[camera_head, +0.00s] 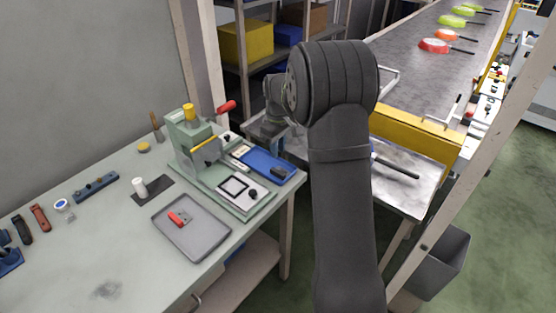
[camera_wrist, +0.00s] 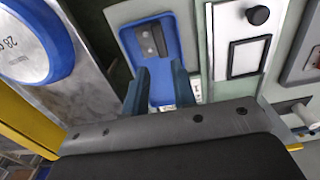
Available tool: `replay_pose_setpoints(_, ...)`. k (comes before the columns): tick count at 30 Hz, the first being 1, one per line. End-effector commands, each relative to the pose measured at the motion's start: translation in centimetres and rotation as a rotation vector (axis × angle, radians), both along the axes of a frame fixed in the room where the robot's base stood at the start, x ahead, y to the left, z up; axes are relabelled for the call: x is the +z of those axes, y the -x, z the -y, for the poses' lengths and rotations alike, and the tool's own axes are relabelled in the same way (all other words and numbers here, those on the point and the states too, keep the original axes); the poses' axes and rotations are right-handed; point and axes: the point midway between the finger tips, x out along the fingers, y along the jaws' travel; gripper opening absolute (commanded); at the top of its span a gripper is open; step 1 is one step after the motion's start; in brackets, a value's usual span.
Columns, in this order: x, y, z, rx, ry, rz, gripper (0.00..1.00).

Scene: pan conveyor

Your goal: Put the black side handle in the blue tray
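The blue tray (camera_head: 262,160) lies on the green fixture at the table's right edge. It also shows in the wrist view (camera_wrist: 170,88). A small black piece that looks like the side handle (camera_head: 278,171) lies inside the tray near its right end. In the wrist view the black handle (camera_wrist: 147,44) lies on the tray floor beside a grey part. My gripper (camera_wrist: 160,68) is open, its two blue-grey fingers apart over the tray, with nothing seen between them. The fingertips are short of the handle in that picture. In the head view my arm hides most of the gripper.
The green press (camera_head: 190,135) with a red lever stands beside the tray. A white-framed plate (camera_head: 240,188) with a black knob is next to it. A grey tray (camera_head: 190,240) holds a red handle (camera_head: 178,217). A blue pan (camera_wrist: 30,40) lies on the metal surface across.

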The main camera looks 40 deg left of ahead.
Motion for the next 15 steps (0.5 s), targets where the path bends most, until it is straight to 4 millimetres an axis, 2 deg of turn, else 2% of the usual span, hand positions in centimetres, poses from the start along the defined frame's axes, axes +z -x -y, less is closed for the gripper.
replay_pose_setpoints(1,0.9,0.0,0.0,0.000,-0.002,0.002,0.24)
replay_pose_setpoints(6,2.5,0.0,0.0,0.000,0.000,0.000,0.24)
replay_pose_setpoints(15,2.9,0.0,0.0,0.000,0.000,0.000,0.24)
